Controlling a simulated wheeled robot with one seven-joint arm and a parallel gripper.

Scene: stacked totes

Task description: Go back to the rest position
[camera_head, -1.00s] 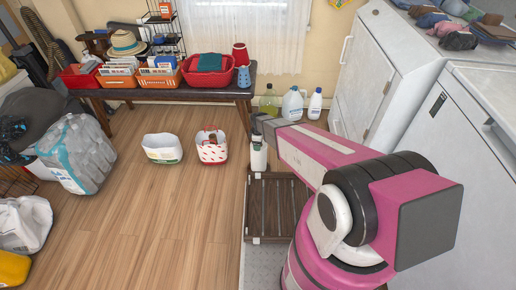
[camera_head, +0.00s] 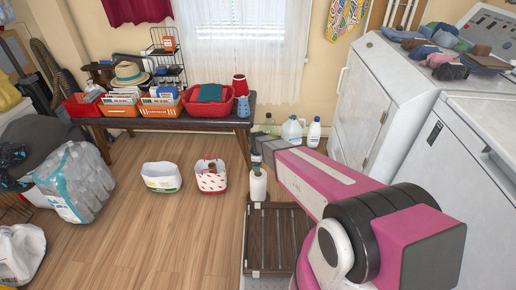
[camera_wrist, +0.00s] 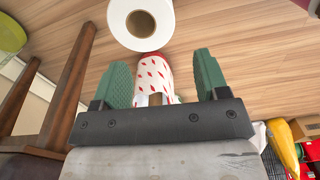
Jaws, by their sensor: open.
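My gripper (camera_head: 256,158) is at the end of my pink arm, low over the floor in the head view. Its two green fingers (camera_wrist: 163,82) are spread apart in the wrist view, with nothing held between them. A white paper roll (camera_head: 258,186) is just below the gripper in the head view, at the far end of a dark slatted wooden rack (camera_head: 277,236). In the wrist view the roll (camera_wrist: 141,22) shows its round end beyond the fingertips. A white tote with red marks (camera_head: 211,184) shows behind the fingers in the wrist view (camera_wrist: 155,72).
A white tote (camera_head: 162,183) stands on the wooden floor. A dark bench (camera_head: 176,122) with bins is at the back. Bottles (camera_head: 292,130) stand at its right end. White machines (camera_head: 385,90) line the right side. The floor at left centre is clear.

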